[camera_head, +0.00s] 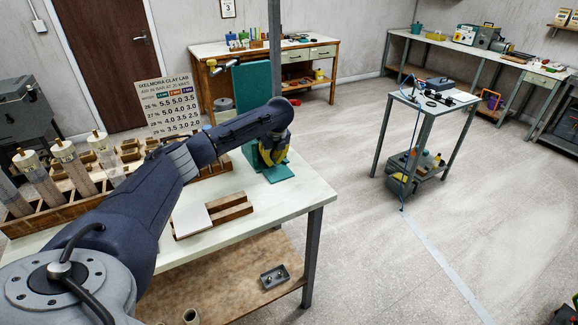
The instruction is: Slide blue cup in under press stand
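The teal press stand (280,174) stands near the right end of the white-topped bench, its upright panel rising behind my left arm. My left arm reaches across from the lower left, and my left gripper (272,150) is at the stand, just above its teal base. The gripper is small and partly covered by the arm, so I cannot tell whether its fingers are open or hold something. I cannot make out the blue cup; the arm and gripper hide part of the stand. My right gripper is not in view.
A wooden rack with several capped cylinders (72,165) fills the bench's left side. A lettered board (168,103) stands behind. A wooden block holder with a pale sheet (192,219) lies near the front edge. The bench's front right corner (290,207) is clear.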

